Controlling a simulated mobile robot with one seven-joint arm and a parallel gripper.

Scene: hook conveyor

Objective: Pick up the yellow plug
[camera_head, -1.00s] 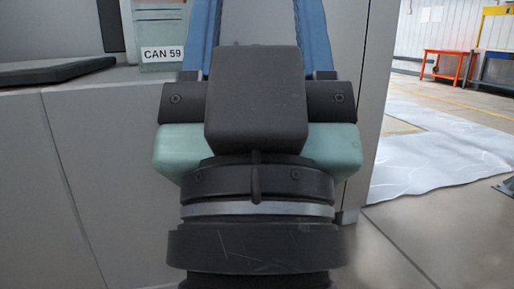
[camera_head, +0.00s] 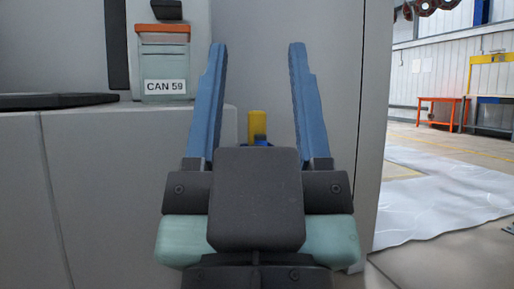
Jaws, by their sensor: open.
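The yellow plug (camera_head: 257,124) is a small upright yellow cylinder in the head view, seen in the gap between my gripper's fingers. A small blue part (camera_head: 262,141) shows just below it. The plug's lower part is hidden behind my gripper's dark body. My gripper (camera_head: 257,48) has two blue fingers, spread wide apart and empty. The plug appears beyond the gripper body; I cannot tell its exact distance from the fingers.
A canister labelled CAN 59 (camera_head: 163,62) stands on a grey ledge to the left. A flat black pad (camera_head: 60,100) lies further left. Grey panels surround the plug. At right are a floor sheet (camera_head: 440,195) and an orange table (camera_head: 440,108).

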